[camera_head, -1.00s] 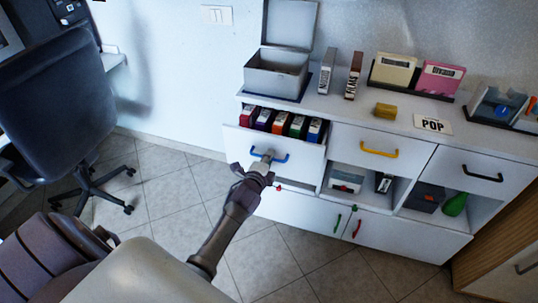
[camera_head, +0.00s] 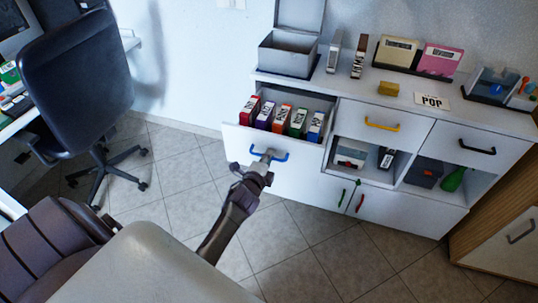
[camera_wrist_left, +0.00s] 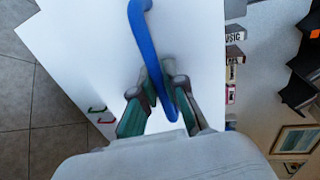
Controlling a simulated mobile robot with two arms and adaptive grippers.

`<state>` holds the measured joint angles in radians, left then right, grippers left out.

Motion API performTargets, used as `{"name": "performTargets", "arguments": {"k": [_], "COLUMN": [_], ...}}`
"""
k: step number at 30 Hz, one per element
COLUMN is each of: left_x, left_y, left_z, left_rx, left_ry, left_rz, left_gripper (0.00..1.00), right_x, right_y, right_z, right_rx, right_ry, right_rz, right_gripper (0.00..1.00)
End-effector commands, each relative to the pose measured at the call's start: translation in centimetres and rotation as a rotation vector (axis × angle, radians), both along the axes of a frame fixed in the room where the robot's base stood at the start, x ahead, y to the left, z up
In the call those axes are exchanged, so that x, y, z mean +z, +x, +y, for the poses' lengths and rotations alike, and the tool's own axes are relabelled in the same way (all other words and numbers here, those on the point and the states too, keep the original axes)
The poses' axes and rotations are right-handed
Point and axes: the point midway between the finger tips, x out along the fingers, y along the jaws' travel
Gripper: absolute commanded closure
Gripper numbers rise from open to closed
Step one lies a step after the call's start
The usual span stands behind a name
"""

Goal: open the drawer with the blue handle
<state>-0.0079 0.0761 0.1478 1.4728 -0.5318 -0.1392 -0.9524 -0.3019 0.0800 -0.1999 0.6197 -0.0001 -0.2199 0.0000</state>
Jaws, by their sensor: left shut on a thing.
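The drawer with the blue handle (camera_head: 236,137) is at the upper left of the white cabinet and stands pulled out. Several colored disc cases show inside it. My left gripper (camera_head: 263,163) is at the drawer front, shut on the blue handle (camera_head: 283,157). In the left wrist view, the blue handle (camera_wrist_left: 142,28) passes between the fingers of my left gripper (camera_wrist_left: 165,85), in front of the white drawer front (camera_wrist_left: 90,40). My right gripper is not in view.
The cabinet top holds a grey open box (camera_head: 286,54), disc cases and a yellow block (camera_head: 388,88). Drawers with a yellow handle (camera_head: 382,124) and a black handle (camera_head: 477,147) are shut. An office chair (camera_head: 75,80) stands at left. Tiled floor is free before the cabinet.

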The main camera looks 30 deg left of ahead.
Motion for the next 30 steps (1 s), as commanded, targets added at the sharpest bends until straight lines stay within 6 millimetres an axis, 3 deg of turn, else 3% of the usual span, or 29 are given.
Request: {"name": "performTargets", "arguments": {"k": [12,13,18,26,30], "left_x": [-0.1,-0.1,0.0,0.0,0.2], "left_y": [-0.1,-0.1,-0.1,-0.1,-1.1], "left_z": [-0.1,-0.1,0.0,0.0,-0.3], "left_rx": [0.000,0.000,0.000,0.000,-0.001], "left_ry": [0.000,0.000,0.000,0.000,0.001], "left_rz": [0.001,0.001,0.000,0.000,0.000], "left_gripper": [1.00,0.88,0.63,0.63,0.63], "right_x": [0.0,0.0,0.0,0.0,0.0], "right_y": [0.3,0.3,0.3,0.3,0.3], "right_z": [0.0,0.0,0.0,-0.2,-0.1], "right_rx": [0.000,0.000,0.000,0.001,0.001], "right_ry": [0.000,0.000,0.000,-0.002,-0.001], "right_rz": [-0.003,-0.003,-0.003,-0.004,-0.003], "right_gripper": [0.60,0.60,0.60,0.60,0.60]}}
